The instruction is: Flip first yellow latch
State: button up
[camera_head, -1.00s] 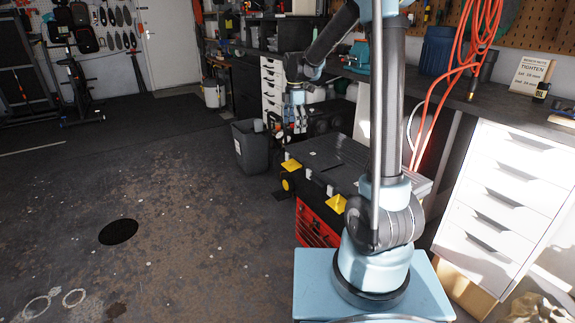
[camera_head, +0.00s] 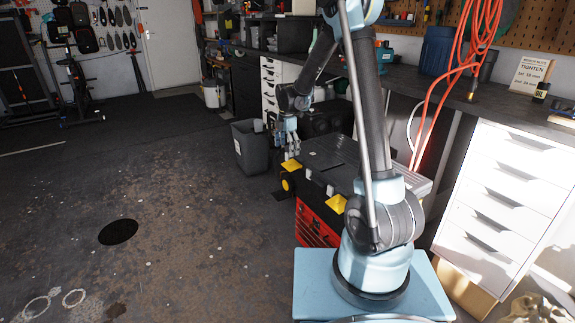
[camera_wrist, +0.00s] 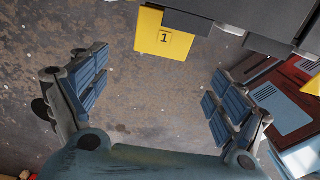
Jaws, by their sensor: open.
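The black toolbox (camera_head: 325,160) sits on a red drawer unit. Two yellow latches are on its front edge, the far one (camera_head: 291,165) and the near one (camera_head: 337,203). In the wrist view a yellow latch marked "1" (camera_wrist: 164,42) hangs at the top middle, at the edge of the dark lid. My gripper (camera_wrist: 158,95) is open and empty, its blue-padded fingers spread on either side below the latch in the picture. In the head view my gripper (camera_head: 288,145) is by the far latch; whether it touches is unclear.
The red drawer unit (camera_head: 316,228) stands under the toolbox. A grey bin (camera_head: 250,146) stands behind it to the left. A white drawer cabinet (camera_head: 505,200) and orange hose (camera_head: 445,80) are on the right. The floor at left is open.

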aim_at(287, 167)
notch_tip(287, 167, down, 8)
jog(key=shift+r, duration=0.25)
jog(key=shift+c, duration=0.2)
